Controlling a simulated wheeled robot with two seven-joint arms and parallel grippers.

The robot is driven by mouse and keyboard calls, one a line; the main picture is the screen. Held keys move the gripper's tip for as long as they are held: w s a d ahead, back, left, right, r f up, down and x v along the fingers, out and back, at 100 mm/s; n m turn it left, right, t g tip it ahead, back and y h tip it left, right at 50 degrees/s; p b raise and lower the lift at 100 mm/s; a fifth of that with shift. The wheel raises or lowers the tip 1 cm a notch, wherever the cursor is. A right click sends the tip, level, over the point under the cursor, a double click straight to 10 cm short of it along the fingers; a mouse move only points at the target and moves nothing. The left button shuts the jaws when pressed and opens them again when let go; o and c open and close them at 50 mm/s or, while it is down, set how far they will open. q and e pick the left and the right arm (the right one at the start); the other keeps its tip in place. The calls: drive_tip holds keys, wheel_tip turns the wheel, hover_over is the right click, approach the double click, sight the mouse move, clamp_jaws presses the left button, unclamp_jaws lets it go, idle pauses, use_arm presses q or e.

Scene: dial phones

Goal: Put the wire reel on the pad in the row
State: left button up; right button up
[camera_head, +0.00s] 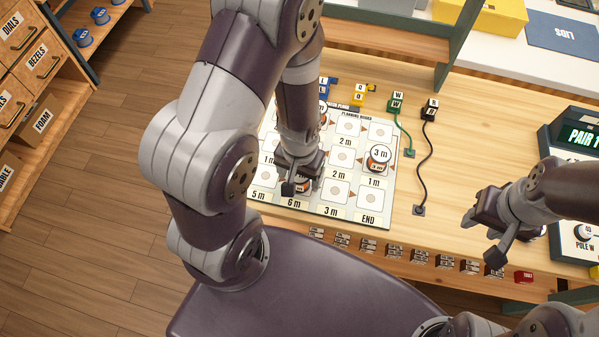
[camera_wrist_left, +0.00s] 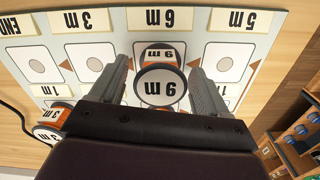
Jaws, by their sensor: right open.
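A white and orange wire reel marked 6 m (camera_wrist_left: 160,86) is at the pad above the board's 6 m label; I cannot tell whether it rests fully on it. It is mostly hidden by my left gripper in the head view (camera_head: 303,186). My left gripper (camera_head: 300,187) reaches down over it. In the left wrist view its two fingers (camera_wrist_left: 160,92) stand apart on either side of the reel, with gaps showing. The planning board (camera_head: 376,214) has rows of pads with length labels. My right gripper (camera_head: 487,222) is open and empty, right of the board.
A 3 m reel (camera_head: 380,157) sits on the board's right side. Another reel (camera_head: 323,113) is partly hidden behind my left arm. Green and black plugs with cables (camera_head: 431,108) stand behind. Labelled blocks (camera_head: 446,262) line the front edge. Bare wood lies right of the board.

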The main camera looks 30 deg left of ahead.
use_arm(q)
drive_tip(key=shift+r, duration=0.35)
wheel_tip(320, 180, up, 14)
drive_tip(key=t+p, duration=0.1)
drive_tip(key=p, duration=0.1)
drive_tip(key=shift+w+a+r+m, duration=0.15)
drive_tip(key=shift+w+a+m, duration=0.1)
drive_tip(key=shift+m, duration=0.15)
idle(0.9)
